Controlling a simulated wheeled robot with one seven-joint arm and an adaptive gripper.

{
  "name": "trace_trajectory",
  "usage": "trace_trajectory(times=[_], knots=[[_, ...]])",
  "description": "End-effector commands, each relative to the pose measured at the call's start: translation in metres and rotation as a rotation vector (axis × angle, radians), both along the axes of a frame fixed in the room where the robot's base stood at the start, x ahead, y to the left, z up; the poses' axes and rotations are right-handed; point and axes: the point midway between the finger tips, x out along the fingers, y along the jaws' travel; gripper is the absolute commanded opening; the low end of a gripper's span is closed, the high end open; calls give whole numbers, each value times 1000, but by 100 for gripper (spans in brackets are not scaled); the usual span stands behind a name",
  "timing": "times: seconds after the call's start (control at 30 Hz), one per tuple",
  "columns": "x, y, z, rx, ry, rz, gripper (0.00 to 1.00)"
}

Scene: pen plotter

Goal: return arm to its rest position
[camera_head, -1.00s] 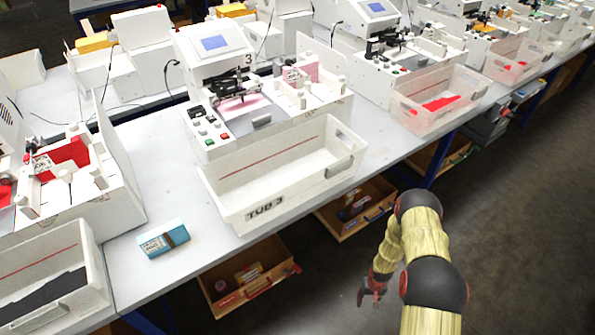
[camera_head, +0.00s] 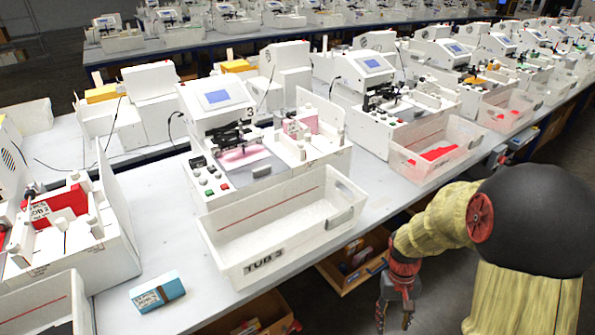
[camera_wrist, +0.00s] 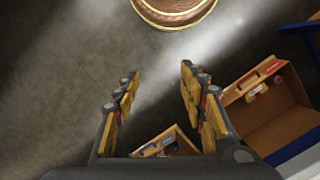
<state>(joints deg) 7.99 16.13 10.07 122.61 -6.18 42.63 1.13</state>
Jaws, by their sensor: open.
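My gripper (camera_head: 395,312) hangs at the lower right of the head view, in front of the table's edge and below its top. The arm is bent, with the gripper pointing down. The gripper is open and empty, and touches nothing that I can see.
The white table (camera_head: 200,265) carries a pen plotter (camera_head: 222,110) with an empty tub marked TUB 3 (camera_head: 262,268) and a blue box (camera_head: 157,291).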

Motion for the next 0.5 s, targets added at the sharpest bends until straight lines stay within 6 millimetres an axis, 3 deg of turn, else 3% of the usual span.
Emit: trace_trajectory(times=[0.03,0.2,0.5], knots=[[-8,5,20,2,-17,1,42],[-37,21,73,15,-61,2,42],[-83,46,145,32,-209,4,42]])
